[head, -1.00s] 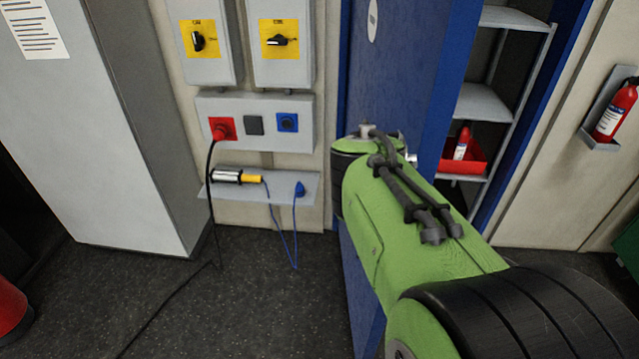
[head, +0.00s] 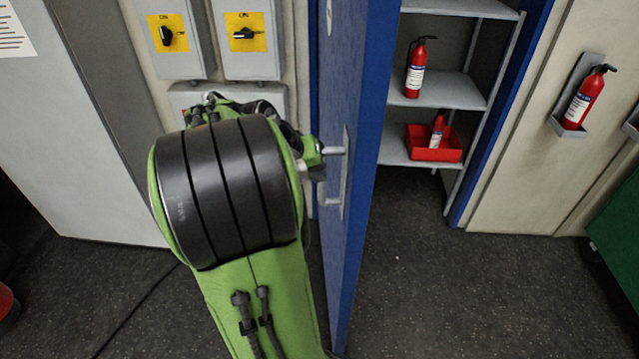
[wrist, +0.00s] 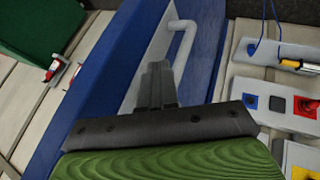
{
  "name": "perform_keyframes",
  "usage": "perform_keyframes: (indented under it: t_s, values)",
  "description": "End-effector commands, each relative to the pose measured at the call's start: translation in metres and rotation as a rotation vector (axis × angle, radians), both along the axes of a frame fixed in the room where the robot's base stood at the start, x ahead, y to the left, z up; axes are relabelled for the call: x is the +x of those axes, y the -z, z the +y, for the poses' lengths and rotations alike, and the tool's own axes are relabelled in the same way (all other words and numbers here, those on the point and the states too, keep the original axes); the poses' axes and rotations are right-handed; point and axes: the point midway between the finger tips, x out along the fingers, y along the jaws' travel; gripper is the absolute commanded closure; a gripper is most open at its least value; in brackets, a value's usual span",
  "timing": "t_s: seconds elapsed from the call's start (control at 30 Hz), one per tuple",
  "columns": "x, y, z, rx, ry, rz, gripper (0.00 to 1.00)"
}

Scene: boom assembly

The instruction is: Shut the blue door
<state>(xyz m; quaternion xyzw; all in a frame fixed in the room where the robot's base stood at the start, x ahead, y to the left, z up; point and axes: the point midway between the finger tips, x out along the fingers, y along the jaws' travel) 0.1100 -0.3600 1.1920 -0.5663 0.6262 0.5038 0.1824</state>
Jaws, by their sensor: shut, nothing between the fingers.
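The blue door (head: 348,110) stands open in the head view, seen nearly edge-on, with the shelved cupboard open to its right. Its pale handle (head: 343,178) is on the left face, which also shows in the wrist view as a blue panel with a grey plate and a bent handle (wrist: 183,42). My gripper (wrist: 157,80) is shut and empty in the wrist view, its fingertips in front of the plate, close beside the handle. I cannot tell whether they touch. In the head view my arm hides most of the gripper.
The cupboard's shelves (head: 450,90) hold a fire extinguisher (head: 415,68) and a red bin (head: 435,150). Another extinguisher (head: 584,98) hangs on the right wall. Switch boxes (head: 247,40) are on the wall left of the door. The floor right of the door is clear.

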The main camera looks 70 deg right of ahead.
Motion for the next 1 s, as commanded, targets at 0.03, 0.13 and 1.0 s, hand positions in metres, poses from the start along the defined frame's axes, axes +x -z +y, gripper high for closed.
perform_keyframes:
  t_s: [0.03, 0.13, 1.0]
  values:
    - [-0.002, 0.001, -0.001, 0.000, 0.004, 0.003, 1.00]
    - [-0.005, 0.010, -0.006, 0.001, 0.006, 0.005, 1.00]
    - [-0.030, 0.080, -0.053, 0.001, 0.001, 0.001, 1.00]
